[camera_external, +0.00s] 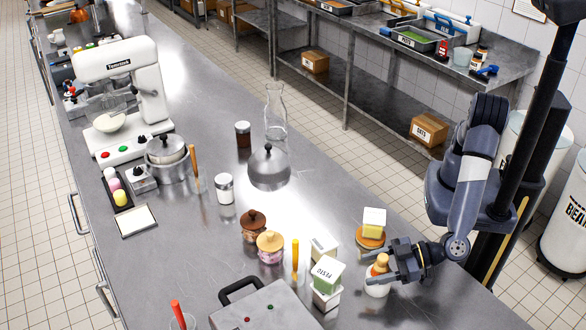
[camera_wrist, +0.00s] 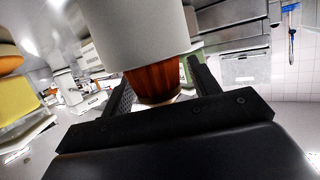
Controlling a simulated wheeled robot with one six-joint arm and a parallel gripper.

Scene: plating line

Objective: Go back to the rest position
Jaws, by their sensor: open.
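My gripper (camera_external: 374,268) is open at the right front of the steel counter, with its arm reaching in from the right. A white container with an orange-brown top (camera_external: 377,288) stands on the counter at the fingers. The wrist view shows its white body (camera_wrist: 150,35) and ribbed amber top (camera_wrist: 158,78) close up, apparently upside down. The two fingers (camera_wrist: 163,88) lie on either side of the amber top. I cannot tell whether either finger touches it.
Close by stand a yellow-and-white block on a round orange-brown base (camera_external: 373,222), a box marked PESTO (camera_external: 327,273) and a glass with a yellow-handled tool (camera_external: 297,262). Lidded jars (camera_external: 270,246) and a metal dome (camera_external: 268,172) stand farther left. The counter's right front corner (camera_external: 450,305) is clear.

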